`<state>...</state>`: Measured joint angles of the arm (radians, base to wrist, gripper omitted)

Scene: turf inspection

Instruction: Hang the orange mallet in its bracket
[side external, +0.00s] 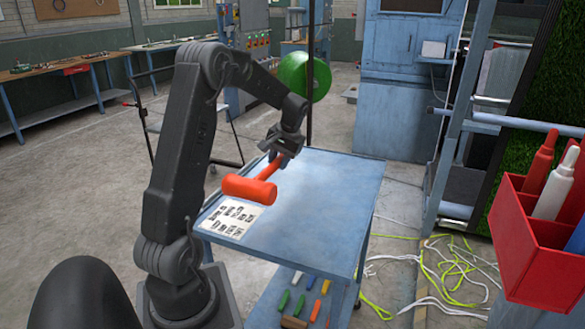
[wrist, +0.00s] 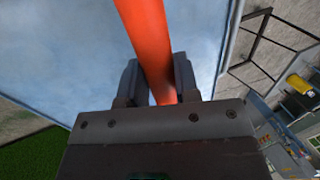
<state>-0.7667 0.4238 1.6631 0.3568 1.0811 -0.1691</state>
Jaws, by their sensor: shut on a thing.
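The orange mallet (side external: 250,189) is held in the air above the blue cart top (side external: 330,200) in the side view. Its head hangs toward the camera and its handle runs up into my gripper (side external: 282,150). In the wrist view the orange handle (wrist: 150,45) passes between the two dark fingers of my gripper (wrist: 158,82), which is shut on it. The mallet's head is out of the wrist view. I cannot make out the mallet's bracket for certain in either view.
A printed sheet (side external: 229,216) lies on the cart's left part; the rest of its top is clear. Coloured tools (side external: 298,290) lie on the lower shelf. A red holder (side external: 530,240) with bottles stands at right, beside a blue rack frame (side external: 455,130). Cables (side external: 455,270) lie on the floor.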

